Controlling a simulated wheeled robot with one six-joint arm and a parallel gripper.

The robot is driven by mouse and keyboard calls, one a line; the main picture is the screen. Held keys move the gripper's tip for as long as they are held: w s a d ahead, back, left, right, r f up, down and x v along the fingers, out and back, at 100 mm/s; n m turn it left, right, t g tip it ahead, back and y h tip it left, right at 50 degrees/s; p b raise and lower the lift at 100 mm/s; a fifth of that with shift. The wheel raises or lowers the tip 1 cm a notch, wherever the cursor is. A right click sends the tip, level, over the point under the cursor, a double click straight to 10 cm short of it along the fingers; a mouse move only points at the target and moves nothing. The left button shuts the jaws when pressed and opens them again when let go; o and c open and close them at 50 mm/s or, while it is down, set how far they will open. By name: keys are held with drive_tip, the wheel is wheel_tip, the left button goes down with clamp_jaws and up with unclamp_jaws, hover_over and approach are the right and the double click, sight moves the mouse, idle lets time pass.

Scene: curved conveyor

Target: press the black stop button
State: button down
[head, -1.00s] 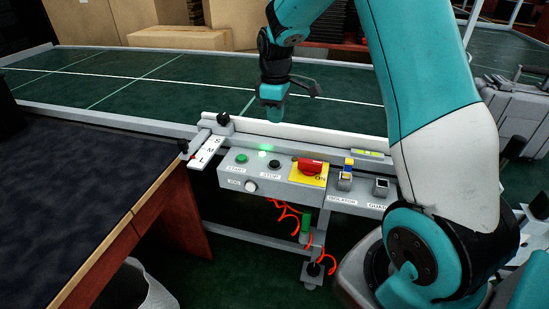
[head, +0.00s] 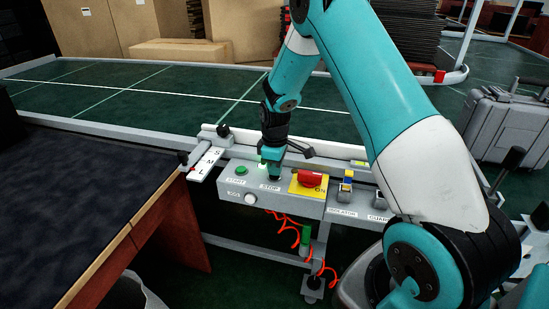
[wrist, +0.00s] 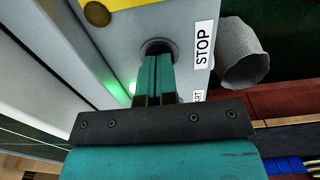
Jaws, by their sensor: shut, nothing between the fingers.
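The black stop button (wrist: 156,46) sits in a grey ring on the control box, beside the STOP label (wrist: 203,44) in the wrist view. My gripper (wrist: 158,60) is shut, with its teal fingers together and empty. The fingertips point down at the button and cover most of it. In the head view my gripper (head: 272,165) stands upright over the STOP spot of the control box (head: 284,204). I cannot tell whether the tips touch the button or whether it is pushed in.
A green START button (head: 241,170) is to the left and a red switch on a yellow plate (head: 309,180) to the right. A green light (wrist: 131,87) glows close to the fingers. A white rail (head: 320,147) runs behind the box. A dark table (head: 80,190) stands at the left.

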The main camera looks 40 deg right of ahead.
drive_tip(key=shift+f, duration=0.25)
drive_tip(key=shift+s+f+b, duration=0.2)
drive_tip(key=shift+f+b, duration=0.15)
drive_tip(key=shift+f, duration=0.6)
wheel_tip(320, 180, up, 6)
drive_tip(key=p, duration=0.4)
drive_tip(key=shift+w+f+p, duration=0.15)
drive_tip(key=shift+f+p, duration=0.05)
drive_tip(key=shift+p, duration=0.15)
wheel_tip(320, 180, up, 9)
drive_tip(key=b, duration=0.1)
drive_tip(key=shift+w+r, duration=0.1)
drive_tip(key=shift+r, duration=0.05)
